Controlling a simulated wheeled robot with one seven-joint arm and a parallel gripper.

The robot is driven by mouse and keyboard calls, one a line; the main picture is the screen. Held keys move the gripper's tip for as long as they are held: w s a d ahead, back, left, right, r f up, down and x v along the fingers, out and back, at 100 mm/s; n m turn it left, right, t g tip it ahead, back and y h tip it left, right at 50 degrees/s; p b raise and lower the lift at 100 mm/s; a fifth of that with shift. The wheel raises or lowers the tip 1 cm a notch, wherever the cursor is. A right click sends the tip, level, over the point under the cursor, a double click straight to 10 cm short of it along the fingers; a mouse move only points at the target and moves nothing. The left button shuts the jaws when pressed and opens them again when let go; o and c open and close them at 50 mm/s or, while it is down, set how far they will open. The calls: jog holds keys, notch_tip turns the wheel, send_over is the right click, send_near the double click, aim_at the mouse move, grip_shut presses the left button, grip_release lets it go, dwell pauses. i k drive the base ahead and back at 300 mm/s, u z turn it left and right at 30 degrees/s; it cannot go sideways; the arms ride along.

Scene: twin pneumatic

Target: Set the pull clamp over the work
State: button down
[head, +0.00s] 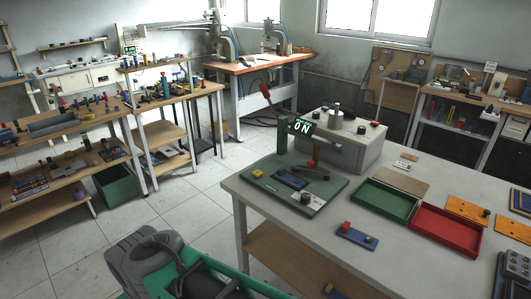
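A green fixture plate (261,191) lies at the near left corner of the grey worktable (395,219). On it stand a dark green upright post (282,137), a dark blue block (291,181), a dark bar (312,173) and a small yellow piece (258,176). A lever with a red grip (265,89) rises above the post, tilted up to the left. A red upright piece (314,154) stands at the plate's back. I cannot tell for certain which part is the pull clamp or which is the work. My gripper is not in view.
Behind the plate is a grey box (352,148) with knobs; a display (301,127) reads ON. To the right are a green tray (384,207), a red tray (444,238) and orange plates (467,208). A blue block with a red knob (356,237) sits in front.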

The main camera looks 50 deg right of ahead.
aim_at(296, 168)
jog(key=z, duration=0.25)
jog(key=i, duration=1.1)
jog(key=z, duration=0.55)
